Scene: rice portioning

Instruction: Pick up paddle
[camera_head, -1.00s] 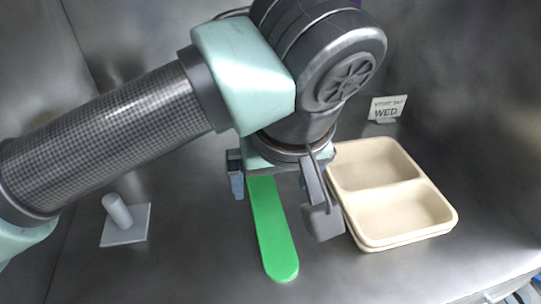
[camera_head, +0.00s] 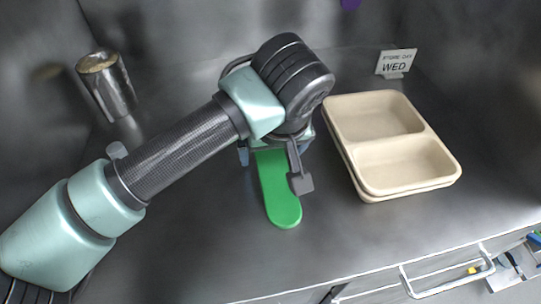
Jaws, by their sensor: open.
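The green paddle (camera_head: 279,194) lies on the metal counter. Its rounded near end shows, and its far end is hidden under my gripper. My gripper (camera_head: 276,158) is over the far part of the paddle, pointing down, with one finger on each side of it. The jaws are open. I cannot tell how high the fingertips are above the counter.
A beige two-compartment tray (camera_head: 402,167), seemingly stacked on another, stands right of my gripper. A "WED" sign (camera_head: 396,62) stands behind it. A metal cup with a grainy tan content (camera_head: 106,84) is at the back left. Drawer handles (camera_head: 446,277) line the front edge. Counter near the paddle is clear.

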